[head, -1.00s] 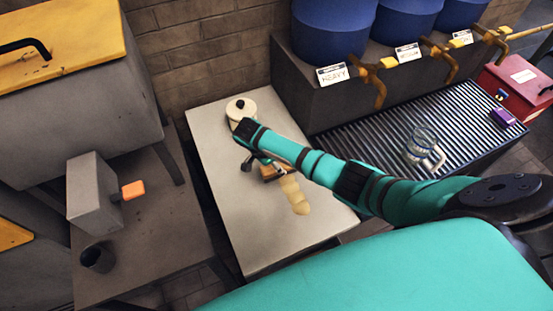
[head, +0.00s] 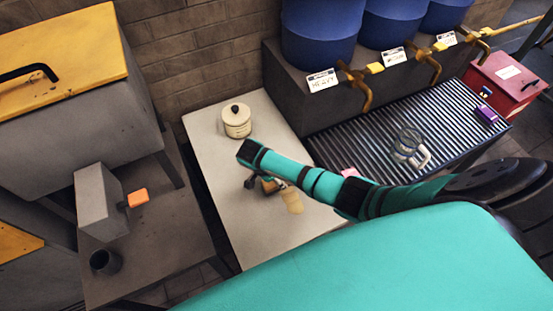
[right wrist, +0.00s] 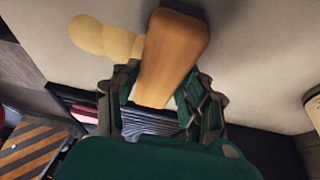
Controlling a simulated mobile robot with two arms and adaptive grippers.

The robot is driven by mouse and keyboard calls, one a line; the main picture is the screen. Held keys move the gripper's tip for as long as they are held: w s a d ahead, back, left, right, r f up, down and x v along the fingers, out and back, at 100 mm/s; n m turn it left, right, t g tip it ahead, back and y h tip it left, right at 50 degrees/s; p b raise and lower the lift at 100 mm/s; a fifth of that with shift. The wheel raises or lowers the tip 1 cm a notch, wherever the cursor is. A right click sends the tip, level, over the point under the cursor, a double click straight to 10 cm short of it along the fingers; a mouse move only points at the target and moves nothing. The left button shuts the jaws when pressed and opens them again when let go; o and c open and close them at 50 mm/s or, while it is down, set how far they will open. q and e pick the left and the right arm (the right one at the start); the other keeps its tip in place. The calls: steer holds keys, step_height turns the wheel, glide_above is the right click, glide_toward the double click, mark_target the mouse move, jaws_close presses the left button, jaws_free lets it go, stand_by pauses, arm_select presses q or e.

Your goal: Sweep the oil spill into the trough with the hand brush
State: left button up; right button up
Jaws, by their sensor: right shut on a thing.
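The oil spill (head: 293,202) is a tan patch of joined blobs on the pale table top. Part of it also shows in the right wrist view (right wrist: 100,38). My right gripper (head: 254,184) is low over the table, just left of the spill. It is shut on the hand brush (head: 269,186), whose wooden block fills the middle of the right wrist view (right wrist: 172,50). The brush is beside the spill; its bristles and exact contact are hidden. A ribbed dark grate (head: 375,140) lies right of the table; I cannot tell whether it is the trough. My left gripper is out of view.
A cream lidded pot (head: 236,122) stands at the table's back. A small pink item (head: 350,172) shows behind my arm. Glass-like rings (head: 410,148) and a purple item (head: 487,114) lie on the grate. Blue drums with taps stand behind it. A red box (head: 505,80) is far right.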

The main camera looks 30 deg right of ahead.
steer(key=shift+s+a+p, duration=0.1)
steer(key=shift+s+p, duration=0.75)
steer(key=shift+s+f+p, duration=0.15)
steer(key=shift+s+p, duration=0.4)
steer(key=shift+s, duration=0.3)
steer(key=shift+s+a+p, duration=0.1)
steer(key=shift+s+p, duration=1.6)
steer(key=shift+s, duration=0.4)
steer(key=shift+s+a+r, duration=0.1)
steer(key=shift+s, duration=1.05)
steer(key=shift+s+a+r, duration=0.1)
steer(key=shift+s, duration=1.05)
steer(key=shift+s+a+f, duration=0.1)
steer(key=shift+s, duration=0.95)
steer(key=shift+s+a+f, duration=0.1)
steer(key=shift+s, duration=0.9)
steer(key=shift+s+r, duration=0.15)
steer(key=shift+s, duration=1.1)
